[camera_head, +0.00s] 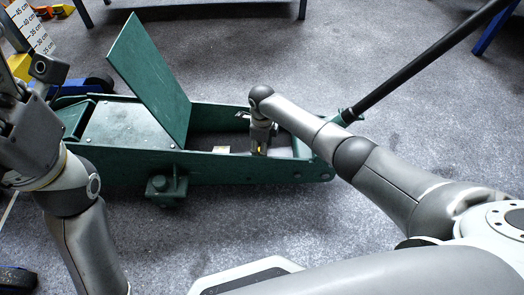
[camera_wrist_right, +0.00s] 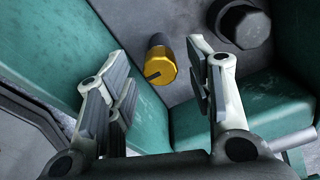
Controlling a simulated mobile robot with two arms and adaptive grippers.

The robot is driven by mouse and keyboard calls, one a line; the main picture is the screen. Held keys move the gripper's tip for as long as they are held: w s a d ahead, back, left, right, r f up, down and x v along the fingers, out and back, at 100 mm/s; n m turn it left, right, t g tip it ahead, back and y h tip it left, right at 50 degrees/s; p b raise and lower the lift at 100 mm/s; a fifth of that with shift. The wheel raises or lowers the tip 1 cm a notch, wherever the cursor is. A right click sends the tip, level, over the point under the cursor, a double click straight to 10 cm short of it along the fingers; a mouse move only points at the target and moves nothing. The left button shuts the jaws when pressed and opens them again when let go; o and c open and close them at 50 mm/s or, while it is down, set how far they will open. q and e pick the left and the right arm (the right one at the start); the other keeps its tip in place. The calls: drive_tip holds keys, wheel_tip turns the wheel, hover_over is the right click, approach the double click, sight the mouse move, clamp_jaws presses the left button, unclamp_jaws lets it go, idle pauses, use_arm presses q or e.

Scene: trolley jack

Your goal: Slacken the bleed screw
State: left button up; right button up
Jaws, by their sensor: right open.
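The bleed screw (camera_wrist_right: 161,66), a yellow brass cylinder with a slot in its end, shows in the wrist view in a recess of the green trolley jack (camera_head: 225,168). My right gripper (camera_wrist_right: 158,80) is open, its fingers on either side of the screw with gaps between; whether it reaches the screw's depth is unclear. In the head view the right gripper (camera_head: 260,145) points down into the jack's open body, beside the raised green cover plate (camera_head: 150,75); there the screw is mostly hidden. My left gripper (camera_head: 28,88) is at the upper left, its fingers partly cut off.
A dark bolt-like part (camera_wrist_right: 243,24) stands right of the screw. Green side walls (camera_wrist_right: 285,95) bound the recess. The black jack handle (camera_head: 425,60) slopes up to the right. A centimetre scale (camera_head: 28,25) stands behind my left gripper. Grey floor in front is clear.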

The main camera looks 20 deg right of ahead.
drive_tip(key=shift+f, duration=0.4)
